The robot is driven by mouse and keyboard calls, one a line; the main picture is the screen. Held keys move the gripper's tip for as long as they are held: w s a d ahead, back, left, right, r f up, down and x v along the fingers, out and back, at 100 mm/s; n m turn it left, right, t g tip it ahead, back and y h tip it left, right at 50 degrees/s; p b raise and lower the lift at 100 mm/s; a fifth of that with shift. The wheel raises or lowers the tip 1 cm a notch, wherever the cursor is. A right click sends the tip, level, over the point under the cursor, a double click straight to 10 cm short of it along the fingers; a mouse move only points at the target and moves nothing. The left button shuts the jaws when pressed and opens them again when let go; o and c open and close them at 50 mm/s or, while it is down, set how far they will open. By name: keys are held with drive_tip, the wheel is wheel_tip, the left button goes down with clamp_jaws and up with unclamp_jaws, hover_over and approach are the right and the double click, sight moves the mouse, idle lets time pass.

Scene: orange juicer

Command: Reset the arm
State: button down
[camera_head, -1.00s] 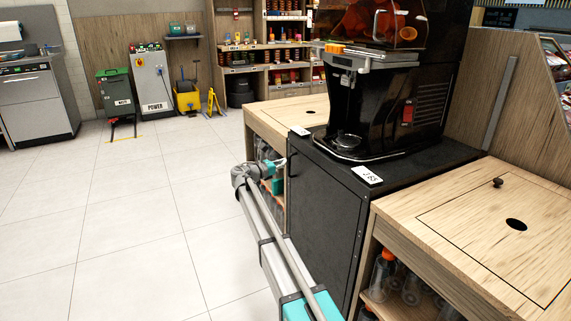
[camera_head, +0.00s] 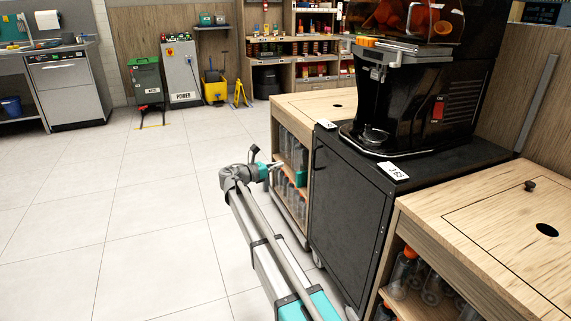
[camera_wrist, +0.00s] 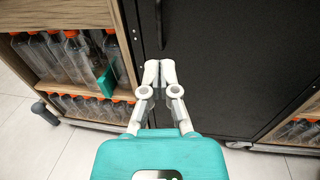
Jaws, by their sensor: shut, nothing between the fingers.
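My gripper (camera_wrist: 160,72) is shut and empty in the wrist view, its white fingertips together in front of the black cabinet (camera_wrist: 215,60). In the head view my gripper (camera_head: 275,164) is at the end of my arm, beside the wooden shelf unit and left of the black cabinet (camera_head: 350,215). The arm stretches up from the bottom of the picture over the floor. The black juicer (camera_head: 415,100) stands on the cabinet, with oranges (camera_head: 395,15) in its top.
A wooden shelf unit (camera_wrist: 40,20) with several bottles stands close to my gripper. A wooden counter (camera_head: 480,225) is at the right. A green bin (camera_head: 146,82), power cabinet (camera_head: 182,75) and yellow mop bucket (camera_head: 215,91) stand at the back. Tiled floor (camera_head: 80,190) is free on the left.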

idle(0.4)
drive_tip(key=s+d+f+m+g+y+p, duration=0.2)
drive_tip(key=s+d+f+m+g+y, duration=0.15)
drive_tip(key=s+d+m, duration=0.45)
drive_tip(key=s+d+f+m+g+y+p, duration=0.2)
drive_tip(key=s+d+f+m+y, duration=0.25)
drive_tip(key=s, duration=0.65)
drive_tip(key=s+f+m+g+y+p, duration=0.15)
drive_tip(key=s+m+y, duration=0.3)
drive_tip(key=s, duration=0.55)
drive_tip(key=s+f+m+g+y+p, duration=0.15)
drive_tip(key=s+m+y, duration=0.35)
drive_tip(key=s, duration=0.5)
wheel_tip(320, 180, up, 38)
drive_tip(key=m+h+p, duration=0.1)
drive_tip(key=p, duration=3.7)
drive_tip(key=shift+f, duration=0.25)
drive_tip(key=shift+w+h, duration=0.1)
drive_tip(key=shift+h, duration=0.15)
